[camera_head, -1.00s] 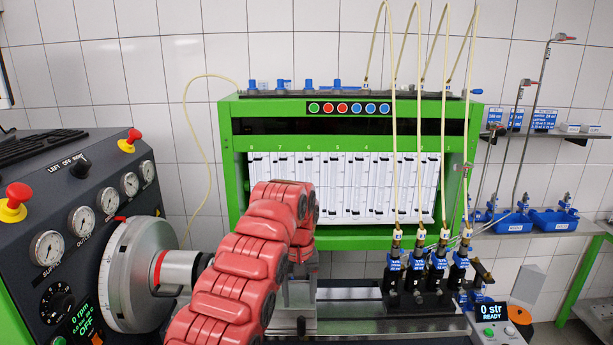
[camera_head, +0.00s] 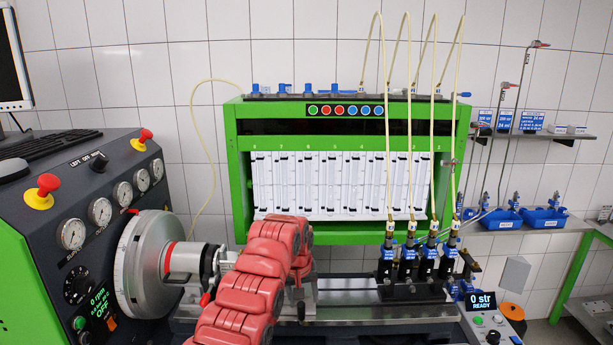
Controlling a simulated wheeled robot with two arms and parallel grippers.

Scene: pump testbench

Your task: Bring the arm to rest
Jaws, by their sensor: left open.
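My left arm, with red segmented covers (camera_head: 243,300), rises from the bottom edge and bends over in front of the test bench. Its last links point down beside the clamp bed. My left gripper (camera_head: 301,284) is at the end of these links, mostly hidden behind the arm and small in view. It is open, and I see nothing held in it. My right arm and gripper are not in view.
A large grey drive wheel (camera_head: 140,268) and coupling stand left of the arm. A control console (camera_head: 60,215) is further left. Several blue-black injectors (camera_head: 407,262) with hoses stand to the right. The green cabinet (camera_head: 335,239) is behind. A small display unit (camera_head: 488,318) sits at right.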

